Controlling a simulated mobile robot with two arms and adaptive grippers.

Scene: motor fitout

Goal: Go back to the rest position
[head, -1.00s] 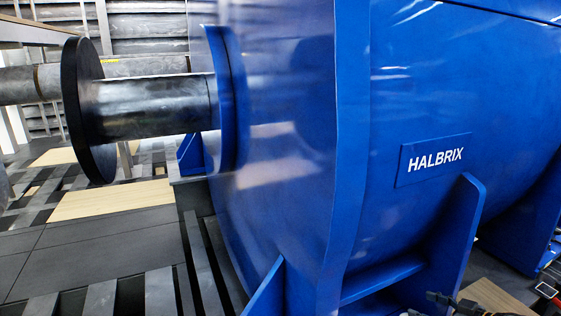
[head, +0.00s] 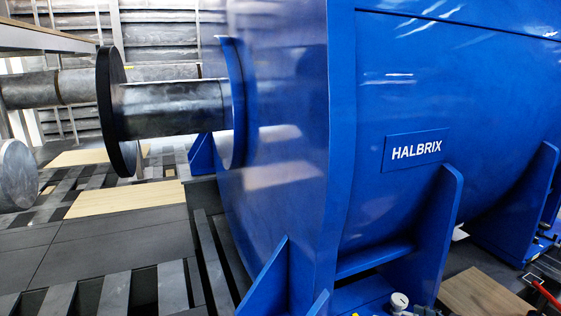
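A large blue motor (head: 290,110) with a HALBRIX nameplate (head: 416,150) fills the middle and right of the head view. A grey metal shaft (head: 170,108) comes out of its left face and carries a black disc (head: 117,110). Neither of my grippers shows clearly in the head view, so I cannot see whether they hold anything.
A small round gauge (head: 399,300) sits low beside the motor's foot. A wooden board (head: 488,295) lies at the lower right. Dark floor plates (head: 100,245) at the left look clear. Grey round bars (head: 15,175) and slatted shelving (head: 160,40) stand beyond.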

